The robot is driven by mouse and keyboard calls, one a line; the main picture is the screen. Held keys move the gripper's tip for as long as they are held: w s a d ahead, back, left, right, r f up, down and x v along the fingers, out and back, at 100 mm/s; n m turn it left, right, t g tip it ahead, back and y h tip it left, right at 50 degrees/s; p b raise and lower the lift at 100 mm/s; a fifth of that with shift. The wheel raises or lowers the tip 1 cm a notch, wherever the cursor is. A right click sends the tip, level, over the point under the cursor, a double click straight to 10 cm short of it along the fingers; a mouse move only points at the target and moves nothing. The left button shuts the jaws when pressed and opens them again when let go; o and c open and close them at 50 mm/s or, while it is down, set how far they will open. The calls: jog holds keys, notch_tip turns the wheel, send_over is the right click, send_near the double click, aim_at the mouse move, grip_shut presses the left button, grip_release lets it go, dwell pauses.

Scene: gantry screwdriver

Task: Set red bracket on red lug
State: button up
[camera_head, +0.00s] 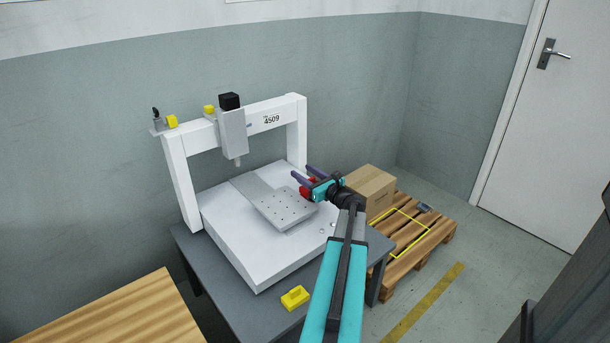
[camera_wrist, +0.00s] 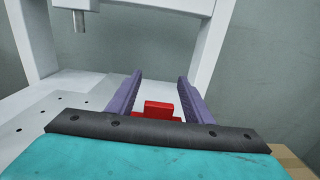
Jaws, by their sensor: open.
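A red stepped piece (camera_wrist: 158,108) shows in the wrist view, low between my two purple fingers, with a gap to the finger on each side. Its lower part is hidden behind the dark bar of my gripper. In the head view red (camera_head: 305,191) shows beside and below the fingers, at the right side of the gantry machine. I cannot tell whether this is the bracket, the lug or both together. My gripper (camera_head: 303,173) is open, with its fingers reaching past the red piece; it also shows in the wrist view (camera_wrist: 160,76).
The white gantry (camera_head: 270,108) stands over a perforated plate (camera_head: 283,209), with its spindle (camera_head: 234,143) to the left. A yellow piece (camera_head: 295,297) lies on the grey table (camera_head: 225,285). A cardboard box (camera_head: 371,188) and wooden pallet (camera_head: 437,234) are at the right.

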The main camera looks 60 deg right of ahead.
jog(key=p+v, duration=0.1)
jog(key=v, duration=1)
jog(key=shift+s, duration=0.3)
jog(key=shift+a+r+p, duration=0.1)
jog(key=shift+r+p, duration=0.05)
jog(key=shift+p, duration=0.15)
